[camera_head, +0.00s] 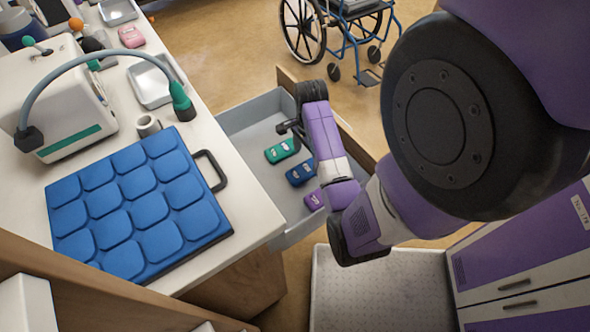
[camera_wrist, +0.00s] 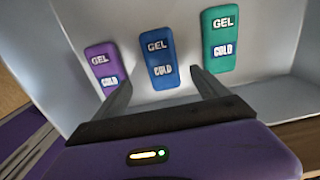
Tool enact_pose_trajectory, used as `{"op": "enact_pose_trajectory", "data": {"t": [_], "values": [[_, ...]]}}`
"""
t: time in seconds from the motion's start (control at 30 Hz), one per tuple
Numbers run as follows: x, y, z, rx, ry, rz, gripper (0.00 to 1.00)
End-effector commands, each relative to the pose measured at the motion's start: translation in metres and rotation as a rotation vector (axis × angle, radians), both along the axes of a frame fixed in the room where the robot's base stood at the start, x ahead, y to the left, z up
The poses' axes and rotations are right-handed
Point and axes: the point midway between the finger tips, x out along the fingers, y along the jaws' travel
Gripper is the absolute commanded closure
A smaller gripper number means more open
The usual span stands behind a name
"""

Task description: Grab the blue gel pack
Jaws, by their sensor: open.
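The blue gel pack (camera_head: 300,173) lies in the open drawer (camera_head: 233,118), between a green gel pack (camera_head: 282,150) and a purple gel pack (camera_head: 314,200). In the wrist view the blue gel pack (camera_wrist: 159,58) is in the middle, with purple (camera_wrist: 101,68) on its left and green (camera_wrist: 221,40) on its right. My gripper (camera_wrist: 162,92) is open and empty. Its fingers point toward the lower end of the blue pack, one to each side of it. I cannot tell the height of the fingertips above the drawer floor.
The drawer walls stand close around the packs. A white counter (camera_head: 245,215) beside the drawer holds a blue padded cushion (camera_head: 140,205) with a black handle, a white machine with a hose (camera_head: 75,100) and metal trays (camera_head: 153,83). A wheelchair (camera_head: 340,30) stands behind.

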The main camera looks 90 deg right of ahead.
Motion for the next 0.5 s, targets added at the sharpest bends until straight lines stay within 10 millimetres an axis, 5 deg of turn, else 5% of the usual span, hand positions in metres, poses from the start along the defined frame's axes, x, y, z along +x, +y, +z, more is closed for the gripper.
{"op": "enact_pose_trajectory", "data": {"t": [0.5], "values": [[0.0,0.001,-0.051,0.004,0.002,-0.002,0.16]]}}
